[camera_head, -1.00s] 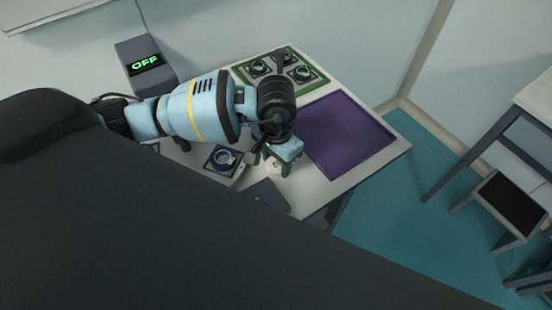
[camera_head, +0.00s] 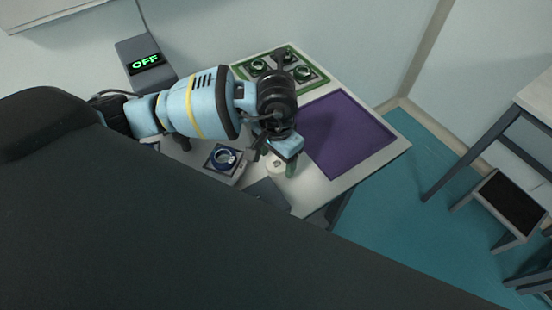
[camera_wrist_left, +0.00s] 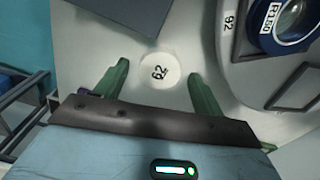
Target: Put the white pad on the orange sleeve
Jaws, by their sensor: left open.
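The white pad is a small round disc (camera_wrist_left: 159,72) with a dark number on its top, lying on the pale table top. It also shows in the head view (camera_head: 276,167), partly covered by my gripper. My left gripper (camera_wrist_left: 157,69) is open and empty, with one green fingertip on each side of the pad and a gap to each. In the head view my left gripper (camera_head: 278,164) points down at the table beside the purple mat. I cannot make out an orange sleeve in either view. My right gripper is not in view.
A purple mat (camera_head: 345,132) covers the table's right side. A green-edged tray (camera_head: 281,70) with green rings stands behind it. A holder with a blue ring (camera_head: 224,158) and a dark plate (camera_head: 266,194) are close to the gripper. A box reading OFF (camera_head: 145,62) stands back left.

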